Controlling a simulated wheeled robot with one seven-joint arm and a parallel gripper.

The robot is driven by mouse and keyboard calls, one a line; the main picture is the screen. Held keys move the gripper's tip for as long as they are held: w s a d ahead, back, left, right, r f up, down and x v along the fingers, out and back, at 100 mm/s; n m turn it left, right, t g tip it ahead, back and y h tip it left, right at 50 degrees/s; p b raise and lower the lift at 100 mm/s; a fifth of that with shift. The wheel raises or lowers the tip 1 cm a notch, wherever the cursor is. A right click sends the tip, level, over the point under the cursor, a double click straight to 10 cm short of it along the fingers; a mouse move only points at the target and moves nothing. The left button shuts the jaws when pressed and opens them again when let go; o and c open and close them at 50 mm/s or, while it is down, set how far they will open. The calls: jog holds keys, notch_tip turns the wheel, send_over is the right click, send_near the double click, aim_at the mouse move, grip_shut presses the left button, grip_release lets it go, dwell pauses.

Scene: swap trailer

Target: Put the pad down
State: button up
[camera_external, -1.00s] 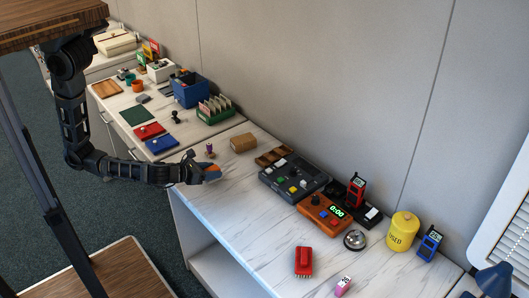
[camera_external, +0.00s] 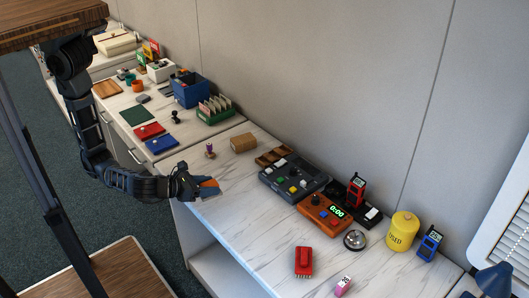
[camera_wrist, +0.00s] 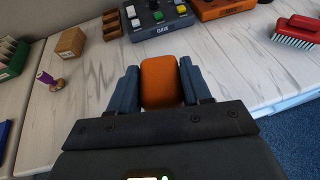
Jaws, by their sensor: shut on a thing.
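An orange pad (camera_wrist: 160,82) sits between the two blue-grey fingers of my gripper (camera_wrist: 160,85) in the wrist view. My gripper (camera_external: 205,187) is shut on it. In the external view the orange pad (camera_external: 209,183) shows at the gripper's tip, at the left end of the white marbled counter (camera_external: 240,215). The pad is low over the counter near its front edge; I cannot tell whether it touches the surface.
A small purple-topped stamp (camera_external: 210,151) and a cardboard box (camera_external: 243,142) stand behind the gripper. A grey button console (camera_external: 293,178) and an orange timer box (camera_external: 323,213) are to the right. A red brush (camera_external: 303,261) lies farther right. The counter between is clear.

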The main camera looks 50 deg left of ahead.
jog(key=s+d+m+h, duration=0.1)
jog(key=d+m+h, duration=0.15)
jog(key=d, duration=1.15)
jog(key=shift+g+h, duration=0.25)
jog(key=shift+g, duration=0.05)
jog(key=w+a+f, duration=0.1)
jog(key=w+f, duration=0.1)
jog(key=w, duration=0.1)
jog(key=w+a+f, duration=0.1)
jog(key=w+f, duration=0.1)
jog(key=w, duration=0.2)
jog(key=w+a+f+b, duration=0.1)
jog(key=w+f, duration=0.1)
jog(key=w, duration=0.1)
jog(key=shift+w+a, duration=0.15)
jog(key=shift+a, duration=0.25)
jog(key=shift+f, duration=2.1)
jog(key=shift+f, duration=0.1)
jog(key=o, duration=1)
jog(key=shift+o, duration=0.2)
